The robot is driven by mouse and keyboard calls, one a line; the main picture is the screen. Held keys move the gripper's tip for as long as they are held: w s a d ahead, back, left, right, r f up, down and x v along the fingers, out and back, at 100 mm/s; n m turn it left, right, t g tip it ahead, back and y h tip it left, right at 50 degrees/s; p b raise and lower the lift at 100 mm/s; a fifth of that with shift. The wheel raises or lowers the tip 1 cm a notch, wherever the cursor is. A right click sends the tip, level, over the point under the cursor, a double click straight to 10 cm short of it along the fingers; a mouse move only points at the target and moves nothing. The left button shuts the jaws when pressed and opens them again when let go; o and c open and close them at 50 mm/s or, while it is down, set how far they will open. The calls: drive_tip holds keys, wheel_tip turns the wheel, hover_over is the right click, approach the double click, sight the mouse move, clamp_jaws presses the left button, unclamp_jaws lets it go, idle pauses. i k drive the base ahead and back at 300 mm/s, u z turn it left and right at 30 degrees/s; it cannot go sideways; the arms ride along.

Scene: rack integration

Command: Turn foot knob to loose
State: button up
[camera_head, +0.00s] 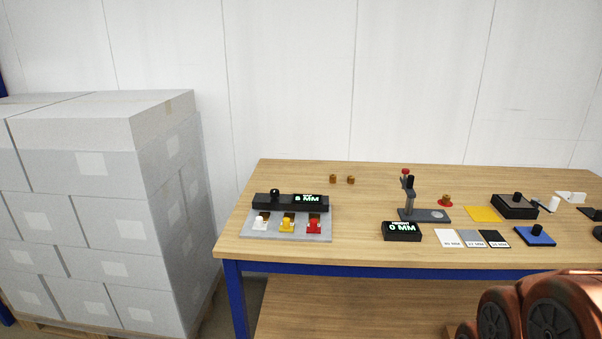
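I cannot tell for sure which knob is the foot knob. A black knob (537,231) stands on a blue plate (540,240) at the table's front right. Another black knob (517,197) sits on a black box (513,207) behind it. A third small black knob (275,193) rises from the black bar of the grey fixture at the left, whose display reads about 8 MM. Whether any knob is tight or loose does not show. My gripper is not in view; orange-red parts of my arm (540,304) fill the lower right corner.
A height gauge (407,195) with a red top stands mid-table behind a 0 MM display (402,231). Labelled cards (471,239) and a yellow plate (482,214) lie near the knobs. Stacked boxes (110,190) stand left of the wooden table (340,240). The table's back middle is mostly clear.

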sight(275, 193)
drive_tip(key=u, duration=0.4)
drive_tip(key=i, duration=1.4)
drive_tip(key=u, duration=1.2)
drive_tip(key=i, duration=0.3)
drive_tip(key=u, duration=0.05)
